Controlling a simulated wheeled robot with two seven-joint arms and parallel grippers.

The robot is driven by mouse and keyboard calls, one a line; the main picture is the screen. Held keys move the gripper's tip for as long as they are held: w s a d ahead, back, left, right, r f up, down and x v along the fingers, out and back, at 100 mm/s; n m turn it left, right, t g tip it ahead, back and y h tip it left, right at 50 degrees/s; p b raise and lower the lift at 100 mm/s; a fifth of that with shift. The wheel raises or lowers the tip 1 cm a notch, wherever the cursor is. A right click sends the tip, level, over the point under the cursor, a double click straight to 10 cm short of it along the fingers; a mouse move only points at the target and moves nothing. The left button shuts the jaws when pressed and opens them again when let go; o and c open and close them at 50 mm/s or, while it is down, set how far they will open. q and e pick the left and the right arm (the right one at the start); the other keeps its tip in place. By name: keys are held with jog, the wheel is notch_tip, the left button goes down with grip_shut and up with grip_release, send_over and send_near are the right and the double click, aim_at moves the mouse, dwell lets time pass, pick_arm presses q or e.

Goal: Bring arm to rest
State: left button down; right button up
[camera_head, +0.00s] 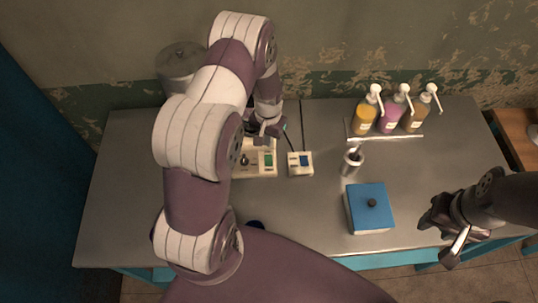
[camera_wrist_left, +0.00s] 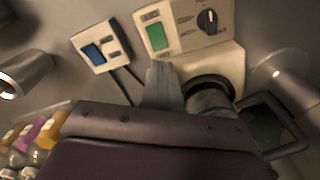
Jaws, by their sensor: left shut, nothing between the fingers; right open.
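My left arm reaches across the table from the front left. Its gripper (camera_head: 268,130) is at the back of the table, above and just behind the cream control unit (camera_head: 254,171). The unit's black knob (camera_wrist_left: 208,21) is right of that display. My right gripper (camera_head: 455,238) is open and empty over the table's front right edge. Part of the control unit is hidden by my left arm in the head view.
A small switch box (camera_head: 300,163) stands right of the unit. A large metal pot (camera_head: 180,60) is at the back left. The table's left part (camera_head: 120,190) is clear.

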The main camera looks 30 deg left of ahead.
dwell(0.4)
pick_arm(q)
jog(key=shift+s+f, duration=0.1)
jog(key=shift+s, duration=0.15)
pick_arm(e)
notch_tip(320, 180, down, 8)
jog(key=b, duration=0.7)
jog(key=shift+r+b, duration=0.15)
jog(key=shift+b, duration=0.25)
jog(key=shift+w+a, duration=0.1)
jog(key=shift+w, duration=0.05)
jog(key=c, duration=0.4)
grip_shut()
pick_arm(q)
jog(key=s+d+r+t, duration=0.1)
jog(key=s+d+r, duration=0.7)
jog(key=s+r, duration=0.3)
jog(key=shift+s+d+r, duration=0.15)
jog(key=shift+s+r, duration=0.2)
jog(key=shift+s, duration=0.85)
pick_arm(e)
jog(key=shift+s, duration=0.2)
